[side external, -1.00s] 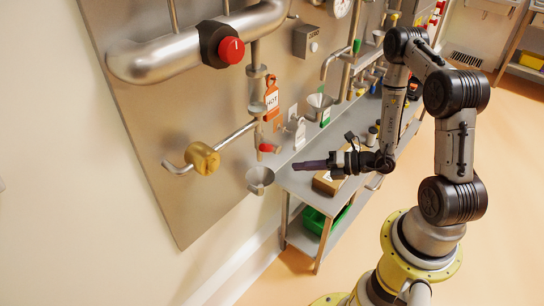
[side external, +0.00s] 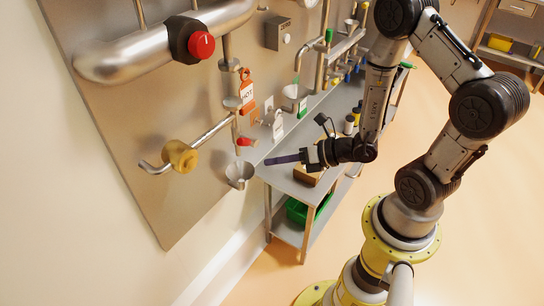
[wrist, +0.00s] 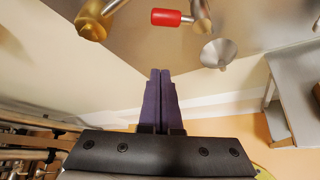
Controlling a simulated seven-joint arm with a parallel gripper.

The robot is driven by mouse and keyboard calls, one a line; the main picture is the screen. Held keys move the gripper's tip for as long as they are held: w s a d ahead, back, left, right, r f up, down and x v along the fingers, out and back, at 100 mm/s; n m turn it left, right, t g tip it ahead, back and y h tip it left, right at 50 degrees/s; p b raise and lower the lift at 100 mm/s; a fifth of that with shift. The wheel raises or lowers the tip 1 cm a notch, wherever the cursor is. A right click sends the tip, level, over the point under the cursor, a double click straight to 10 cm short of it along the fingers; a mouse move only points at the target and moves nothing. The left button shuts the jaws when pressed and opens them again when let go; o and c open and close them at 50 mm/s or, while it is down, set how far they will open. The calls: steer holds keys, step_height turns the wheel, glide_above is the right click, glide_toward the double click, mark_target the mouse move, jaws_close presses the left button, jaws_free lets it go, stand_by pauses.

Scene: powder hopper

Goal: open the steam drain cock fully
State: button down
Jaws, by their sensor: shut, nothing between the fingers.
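A small cock with a red handle (side external: 246,141), the likely steam drain cock, sits low on a vertical steel pipe below the orange HOT tag (side external: 246,91). In the wrist view the red handle (wrist: 167,17) lies crosswise to the steel pipe end (wrist: 201,17). A steel funnel (side external: 239,173) stands below the pipe; it also shows in the wrist view (wrist: 218,52). My gripper (side external: 268,161) is shut and empty, its purple fingers pointing at the panel, slightly lower and to the right of the red handle, not touching it. The closed fingertips (wrist: 160,72) point below the handle.
A brass fitting (side external: 180,156) on a side pipe is left of the cock. A large red knob (side external: 201,44) is on the thick pipe above. A steel bench (side external: 285,170) with a green bin (side external: 298,211) stands right of the funnel. Floor in front is clear.

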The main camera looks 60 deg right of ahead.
mark_target(244, 140)
steer(key=x, duration=0.8)
steer(key=shift+w+d+r, duration=0.3)
steer(key=shift+d+r, duration=0.25)
steer(key=shift+r, duration=0.2)
steer(key=shift+w+d+r, duration=0.3)
steer(key=shift+d+r, duration=0.25)
steer(key=shift+r, duration=0.2)
